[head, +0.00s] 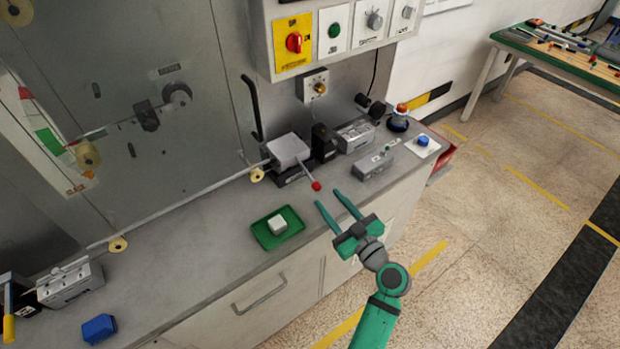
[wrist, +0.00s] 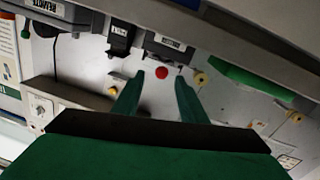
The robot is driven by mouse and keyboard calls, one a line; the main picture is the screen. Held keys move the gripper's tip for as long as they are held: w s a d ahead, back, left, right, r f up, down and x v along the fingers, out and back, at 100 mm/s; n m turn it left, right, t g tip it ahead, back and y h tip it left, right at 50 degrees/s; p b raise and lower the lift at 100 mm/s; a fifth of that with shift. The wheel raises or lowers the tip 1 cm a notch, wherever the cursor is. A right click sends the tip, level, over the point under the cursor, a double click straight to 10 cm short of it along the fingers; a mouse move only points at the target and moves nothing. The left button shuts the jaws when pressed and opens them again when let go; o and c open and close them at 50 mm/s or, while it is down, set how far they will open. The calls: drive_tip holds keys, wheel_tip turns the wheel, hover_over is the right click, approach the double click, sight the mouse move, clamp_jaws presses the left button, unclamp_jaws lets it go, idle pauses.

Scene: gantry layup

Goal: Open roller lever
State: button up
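The roller lever is a thin rod with a red ball knob (head: 316,186), sticking out from a grey block (head: 288,150) on the grey counter in the head view. In the wrist view the red knob (wrist: 161,72) appears between the two fingertips, beyond them. My gripper (head: 329,198) is open and empty, its green fingers pointing toward the lever. In the head view the fingertips are just below and right of the knob, apparently apart from it. The exact gap in depth cannot be told. My gripper (wrist: 159,78) also shows open in the wrist view.
A green tray (head: 263,243) with a pale block (head: 277,224) lies left of my gripper. A grey switch box (head: 372,177) and a blue button (head: 423,140) stand to the right. A control panel (head: 345,30) overhangs the counter. The floor at right is clear.

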sight(310, 176)
drive_tip(key=shift+w+a, duration=0.25)
drive_tip(key=shift+a, duration=0.15)
drive_tip(key=x, duration=1)
drive_tip(key=shift+w+a, duration=0.1)
drive_tip(key=shift+w, duration=0.05)
drive_tip(key=shift+c, duration=0.4)
drive_tip(key=shift+r, duration=0.1)
clamp_jaws()
